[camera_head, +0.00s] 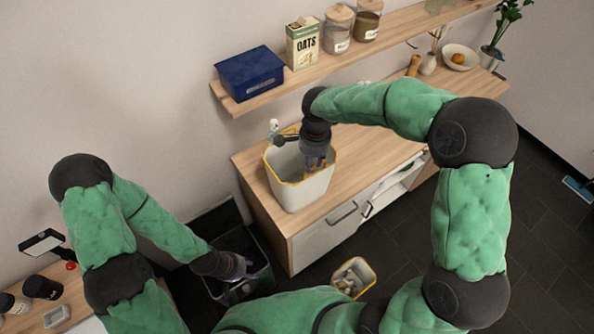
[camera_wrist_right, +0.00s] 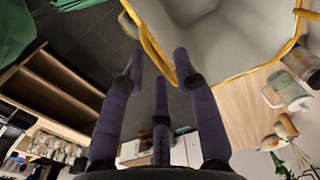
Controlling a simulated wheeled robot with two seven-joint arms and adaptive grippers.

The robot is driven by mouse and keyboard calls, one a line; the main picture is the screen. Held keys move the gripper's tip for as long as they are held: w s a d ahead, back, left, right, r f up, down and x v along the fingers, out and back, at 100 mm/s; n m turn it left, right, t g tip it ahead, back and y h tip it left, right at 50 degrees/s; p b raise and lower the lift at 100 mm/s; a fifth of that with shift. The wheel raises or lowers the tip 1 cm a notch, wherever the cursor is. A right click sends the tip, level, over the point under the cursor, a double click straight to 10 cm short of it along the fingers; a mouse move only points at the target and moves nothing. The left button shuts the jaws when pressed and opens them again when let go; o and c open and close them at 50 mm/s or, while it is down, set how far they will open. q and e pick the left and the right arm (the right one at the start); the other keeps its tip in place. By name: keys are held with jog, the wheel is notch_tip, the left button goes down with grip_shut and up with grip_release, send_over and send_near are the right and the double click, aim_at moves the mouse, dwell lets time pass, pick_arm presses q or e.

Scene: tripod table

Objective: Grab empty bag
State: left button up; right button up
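A pale, empty-looking bin (camera_head: 297,194) with a yellow rim stands on the wooden counter. Its grey inside may be the bag's lining; I cannot tell the bag from the bin wall. My right gripper (camera_head: 317,160) points down at the bin's right back part. In the right wrist view, its fingers (camera_wrist_right: 160,68) are spread and empty, with the yellow rim (camera_wrist_right: 152,45) running close to the fingertips. My left gripper (camera_head: 240,268) is low at a dark bin (camera_head: 262,281) on the floor; its fingers are too small and dark to read.
A small yellow-rimmed bin (camera_head: 369,276) with rubbish stands on the floor. A shelf (camera_head: 290,82) above the counter (camera_head: 352,158) holds a blue box (camera_head: 250,73), an oats carton (camera_head: 303,44) and jars. A bowl (camera_head: 459,57) and plant are at the back right.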

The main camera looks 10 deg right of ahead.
send_over(312, 181)
jog(key=s, duration=0.2)
notch_tip(312, 181, down, 4)
jog(key=shift+w+a+f, duration=0.3)
jog(key=shift+w+f, duration=0.6)
jog(key=f, duration=0.2)
jog(key=f+p, duration=0.1)
jog(key=f, duration=0.1)
jog(key=shift+w+d+f, duration=0.2)
jog(key=shift+f, duration=0.1)
jog(key=shift+s+r, duration=0.1)
jog(key=shift+s, duration=0.05)
grip_shut()
